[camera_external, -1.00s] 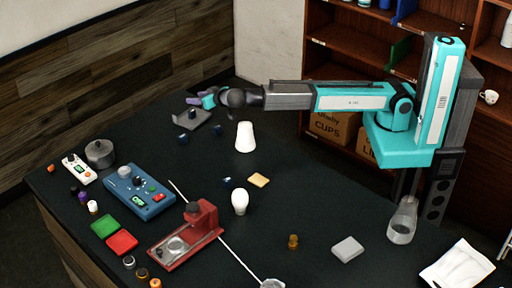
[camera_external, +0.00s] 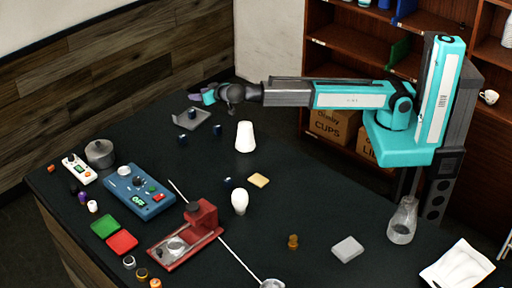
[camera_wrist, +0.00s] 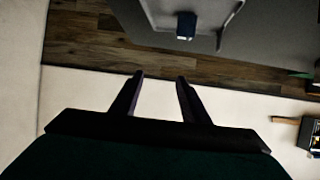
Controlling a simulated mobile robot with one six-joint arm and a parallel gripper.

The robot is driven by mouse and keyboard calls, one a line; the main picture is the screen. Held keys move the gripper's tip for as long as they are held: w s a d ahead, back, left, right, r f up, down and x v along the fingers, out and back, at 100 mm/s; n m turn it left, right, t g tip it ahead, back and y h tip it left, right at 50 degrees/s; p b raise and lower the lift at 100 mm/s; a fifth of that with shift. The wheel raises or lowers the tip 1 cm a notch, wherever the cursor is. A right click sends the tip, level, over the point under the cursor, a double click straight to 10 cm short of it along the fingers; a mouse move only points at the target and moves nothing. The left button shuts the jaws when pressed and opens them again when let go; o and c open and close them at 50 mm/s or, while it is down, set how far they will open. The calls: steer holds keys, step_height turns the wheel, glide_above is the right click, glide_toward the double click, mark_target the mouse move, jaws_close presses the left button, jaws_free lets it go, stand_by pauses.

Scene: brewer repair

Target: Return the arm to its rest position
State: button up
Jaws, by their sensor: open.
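My gripper (camera_external: 203,97) is at the end of my outstretched teal and grey arm, above the far edge of the dark table (camera_external: 300,205). In the wrist view my gripper (camera_wrist: 158,82) shows two dark fingers apart, with nothing between them. Below it in the outside view is a grey tray (camera_external: 203,117) with a small dark blue block (camera_external: 192,113) at its edge. The tray (camera_wrist: 205,38) and the blue block (camera_wrist: 187,25) also show at the top of the wrist view, apart from the fingers.
A white tapered vessel (camera_external: 245,137) stands below my forearm. A red stand (camera_external: 200,220), a blue control box (camera_external: 140,190) and a white bulb-shaped piece (camera_external: 239,202) are on the table. A glass flask (camera_external: 402,222) stands near my base. Shelves (camera_external: 345,40) are behind the arm.

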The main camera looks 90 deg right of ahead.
steer(key=s+d+f+m+g+p, duration=0.1)
steer(key=s+d+f+g+p, duration=0.15)
steer(key=d, duration=0.65)
steer(key=s+d+f+m+g+p, duration=0.15)
steer(key=s+d, duration=0.25)
steer(key=d, duration=0.4)
steer(key=s+d+f+n+g+b, duration=0.1)
steer(key=s+d+f+n+b, duration=0.15)
steer(key=f, duration=0.75)
steer(key=s+d+f+n+b, duration=0.1)
steer(key=s+d+f+n, duration=0.2)
steer(key=f, duration=0.6)
steer(key=s+a+f+n+g+y, duration=0.2)
steer(key=s+a+f, duration=0.65)
steer(key=f, duration=0.35)
steer(key=s+a+f+n+g+y, duration=0.1)
steer(key=s+a+f+g+y, duration=0.15)
steer(key=s+a+f, duration=0.65)
steer(key=s+a+f+n+g+y, duration=0.1)
steer(key=s+a+f, duration=0.3)
steer(key=s, duration=0.5)
steer(key=s+a+f+n+g+y+b, duration=0.1)
steer(key=s+a+f, duration=0.3)
steer(key=s, duration=0.6)
steer(key=s+a+f+n+g+y, duration=0.1)
steer(key=s+a+f+g+y, duration=0.2)
steer(key=s, duration=0.6)
steer(key=shift+s+a+f+n+b, duration=0.35)
steer(key=shift+a+f, duration=0.45)
steer(key=shift+a, duration=0.45)
